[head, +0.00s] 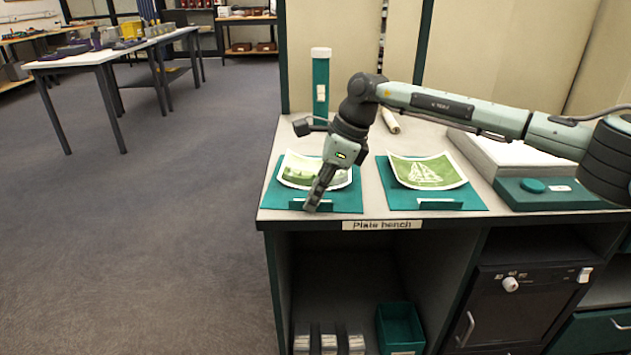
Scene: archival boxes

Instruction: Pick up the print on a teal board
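Two green-and-white prints with curled edges lie on teal boards on the plate bench. The left print (298,172) is on the left teal board (347,201); the right print (428,172) is on the right teal board (396,197). Each board has a raised teal tab at its front edge. My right gripper (314,202) points down over the left board, with its fingertips at the front tab (326,206). It hides part of the left print. Its fingers overlap from this side, so their opening and any contact cannot be told. My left gripper is out of view.
A teal tube with a white cap (320,85) stands behind the left board. Below are open shelves with a teal bin (400,328). Floor at left is clear.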

